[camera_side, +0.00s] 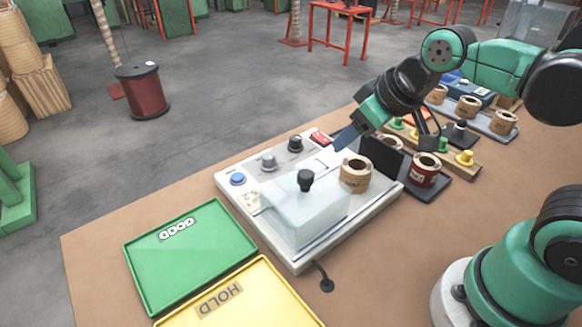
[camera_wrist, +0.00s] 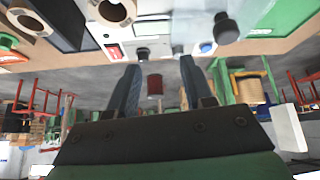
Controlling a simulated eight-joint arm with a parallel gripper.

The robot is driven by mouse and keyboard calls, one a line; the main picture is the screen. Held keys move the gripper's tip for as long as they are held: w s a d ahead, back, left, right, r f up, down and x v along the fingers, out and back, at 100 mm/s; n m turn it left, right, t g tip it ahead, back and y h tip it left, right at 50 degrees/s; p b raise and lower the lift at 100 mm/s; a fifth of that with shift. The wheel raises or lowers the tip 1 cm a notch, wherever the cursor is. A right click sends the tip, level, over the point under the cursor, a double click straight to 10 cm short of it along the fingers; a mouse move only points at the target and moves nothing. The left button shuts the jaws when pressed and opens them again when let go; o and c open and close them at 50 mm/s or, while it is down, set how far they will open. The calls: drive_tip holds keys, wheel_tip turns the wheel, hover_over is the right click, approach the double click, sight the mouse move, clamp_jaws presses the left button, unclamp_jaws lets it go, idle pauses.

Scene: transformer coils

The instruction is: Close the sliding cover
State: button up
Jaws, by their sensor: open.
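The clear sliding cover (camera_side: 300,215) sits on the grey test machine (camera_side: 225,185), toward its front left. A black knob (camera_side: 305,180) stands on top of the cover; it also shows in the wrist view (camera_wrist: 226,28). A tan coil (camera_side: 355,173) stands on the machine at the cover's right end and looks outside it. My gripper (camera_side: 343,140) is above the back right part of the machine, apart from the knob. In the wrist view its two fingers (camera_wrist: 159,65) are spread with nothing between them.
A green GOOD tray (camera_side: 190,255) and a yellow HOLD tray (camera_side: 240,300) lie left and in front. A dark stand with a red coil (camera_side: 425,170) is right of the machine. Buttons and dark knobs (camera_side: 295,143) line the machine's back edge.

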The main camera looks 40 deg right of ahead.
drive_tip(key=a+r+n, duration=0.1)
drive_tip(key=w+a+r+n+g+y, duration=0.1)
drive_tip(key=a+n, duration=0.1)
drive_tip(key=w+a+r+n+g, duration=0.1)
drive_tip(key=n, duration=0.1)
drive_tip(key=shift+a+r+y, duration=0.2)
drive_tip(key=shift+a+y, duration=0.1)
clamp_jaws()
wheel_tip(320, 180, up, 2)
drive_tip(key=n+g+y, duration=0.1)
drive_tip(key=n+g, duration=0.2)
drive_tip(key=n, duration=0.3)
hover_over(281, 191)
drive_tip(key=x, duration=0.9)
drive_tip(key=shift+d, duration=0.1)
drive_tip(key=shift+s+d+f, duration=0.1)
drive_tip(key=shift+s+d, duration=0.2)
drive_tip(key=shift+d, duration=0.25)
drive_tip(key=shift+s+d, duration=0.35)
drive_tip(key=shift+d, duration=0.25)
drive_tip(key=shift+s+d, duration=0.35)
drive_tip(key=shift+d, duration=0.3)
drive_tip(key=d, duration=1.4)
